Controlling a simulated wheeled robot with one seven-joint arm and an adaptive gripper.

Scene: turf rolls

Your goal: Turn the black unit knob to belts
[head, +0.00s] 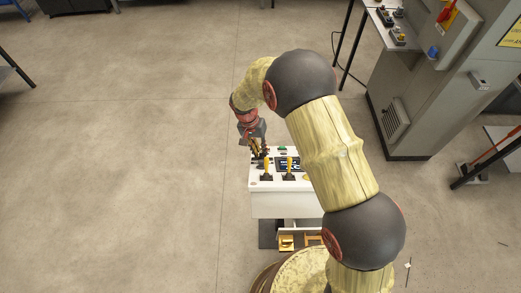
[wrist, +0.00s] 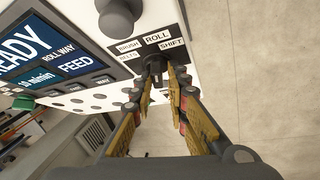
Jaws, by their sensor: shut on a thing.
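The black knob (wrist: 154,66) sits on a black label plate (wrist: 134,48) of the white control box (head: 285,205). White labels around it read BRUSH, ROLL, SHIFT and BELTS, with BELTS at the lower left. My gripper (wrist: 160,82) is shut on the knob, one fingertip on each side. The fingers cover part of the knob, and I cannot tell which label it points to. In the head view my gripper (head: 258,150) reaches down to the box's upper left corner, and the knob is hidden there.
The box carries a lit screen (wrist: 48,52) reading READY and two yellow levers (head: 289,165). A round black knob (wrist: 119,18) stands near the plate. A grey cabinet (head: 425,90) stands to the right. The floor at left (head: 120,170) is clear.

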